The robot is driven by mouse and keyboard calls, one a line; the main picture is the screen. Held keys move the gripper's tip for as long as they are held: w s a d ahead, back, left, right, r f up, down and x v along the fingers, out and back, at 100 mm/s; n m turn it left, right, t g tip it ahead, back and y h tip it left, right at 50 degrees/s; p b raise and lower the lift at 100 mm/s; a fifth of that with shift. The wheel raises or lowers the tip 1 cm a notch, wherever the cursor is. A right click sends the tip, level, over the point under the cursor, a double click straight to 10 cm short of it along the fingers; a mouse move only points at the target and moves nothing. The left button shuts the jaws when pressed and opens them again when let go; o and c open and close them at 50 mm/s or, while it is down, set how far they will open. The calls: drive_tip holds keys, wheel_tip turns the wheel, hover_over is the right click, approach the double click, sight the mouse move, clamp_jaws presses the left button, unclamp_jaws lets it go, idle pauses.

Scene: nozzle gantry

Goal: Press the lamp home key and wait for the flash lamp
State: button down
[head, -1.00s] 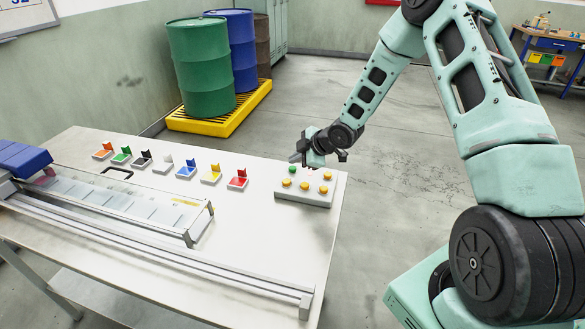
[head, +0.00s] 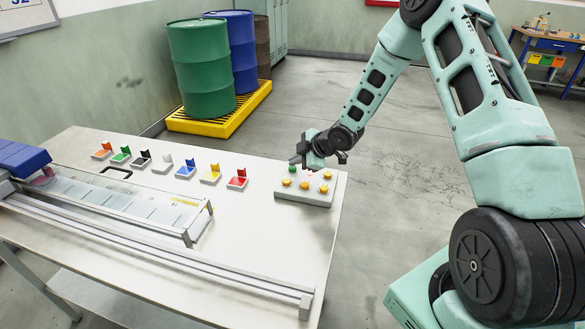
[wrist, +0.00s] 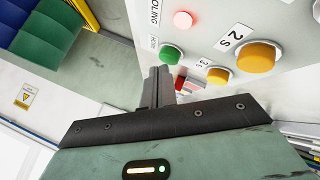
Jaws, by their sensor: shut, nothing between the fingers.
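The key panel (head: 312,199) is a light grey box on the table, with one green key (head: 292,168) and several yellow keys (head: 303,185). In the wrist view the green key (wrist: 171,57) sits beside a label that appears to read HOME. A round lamp (wrist: 183,19) glows pinkish red near a partly cut label ending in "OLING". My gripper (head: 294,160) is shut and empty above the far left part of the panel. In the wrist view its fingertips (wrist: 158,72) are close to the green key; I cannot tell if they touch it.
The white table (head: 255,235) also carries a long rail gantry (head: 160,244) and a row of small coloured holders (head: 186,171). Green (head: 201,70) and blue drums stand on a yellow pallet (head: 200,123) behind.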

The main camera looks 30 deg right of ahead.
sight(296, 168)
drive_tip(key=shift+f+b, duration=0.4)
drive_tip(key=shift+f, duration=0.1)
drive_tip(key=shift+r, duration=0.15)
idle(0.5)
drive_tip(key=shift+r+p, duration=0.75)
drive_tip(key=shift+r, duration=0.05)
wheel_tip(296, 168, up, 5)
drive_tip(key=p, duration=0.4)
drive_tip(key=c, duration=2.1)
unclamp_jaws()
drive_tip(key=shift+c, duration=0.2)
